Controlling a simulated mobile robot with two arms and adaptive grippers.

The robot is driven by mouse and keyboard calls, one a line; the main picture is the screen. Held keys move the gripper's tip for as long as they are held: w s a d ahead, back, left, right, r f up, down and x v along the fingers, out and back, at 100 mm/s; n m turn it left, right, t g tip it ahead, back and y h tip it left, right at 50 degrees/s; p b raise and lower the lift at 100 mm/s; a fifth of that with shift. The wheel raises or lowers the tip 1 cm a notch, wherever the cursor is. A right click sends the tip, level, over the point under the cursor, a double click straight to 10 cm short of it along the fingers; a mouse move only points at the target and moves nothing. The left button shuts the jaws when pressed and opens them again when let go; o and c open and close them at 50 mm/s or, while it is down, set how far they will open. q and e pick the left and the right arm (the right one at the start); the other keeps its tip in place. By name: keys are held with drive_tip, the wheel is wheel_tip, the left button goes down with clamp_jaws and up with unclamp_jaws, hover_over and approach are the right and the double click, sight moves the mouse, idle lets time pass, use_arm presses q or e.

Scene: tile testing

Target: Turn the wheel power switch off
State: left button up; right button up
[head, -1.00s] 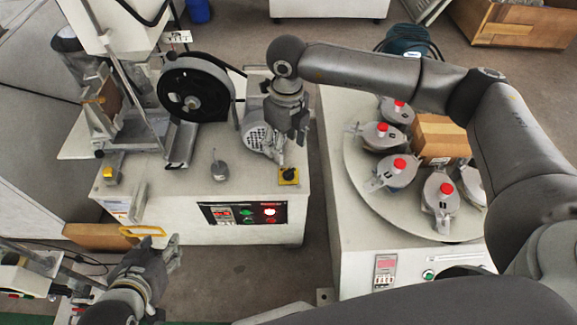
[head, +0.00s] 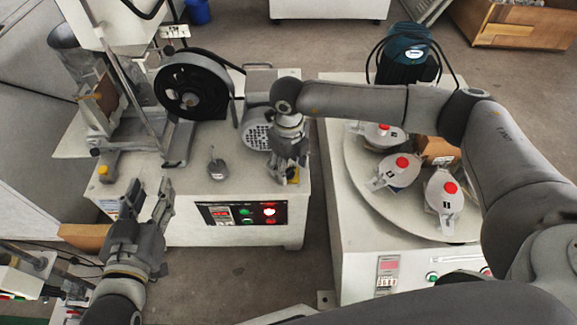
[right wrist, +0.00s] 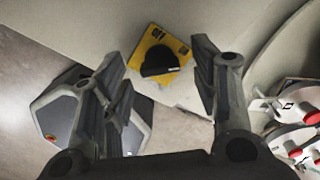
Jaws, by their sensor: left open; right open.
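The switch is a black rotary knob on a square yellow plate (right wrist: 176,40), at the top middle of the right wrist view. In the head view only a bit of the yellow plate (head: 293,172) shows, at the machine top's front right. The black wheel (head: 170,84) stands behind it to the left. My right gripper (head: 285,178) is over the switch and hides most of it. In the right wrist view its open fingers (right wrist: 160,70) lie either side of the knob; I cannot tell if they touch it. My left gripper (head: 149,190) is open and empty near the machine's front left.
A control panel (head: 240,214) with a lit red button is on the machine's front. A small grey weight-like object (head: 218,170) sits on its top. To the right, a round table (head: 375,200) carries several red-capped holders (head: 397,172). A gap separates the two machines.

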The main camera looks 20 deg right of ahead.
drive_tip(key=shift+f, duration=0.3)
clamp_jaws()
idle(0.3)
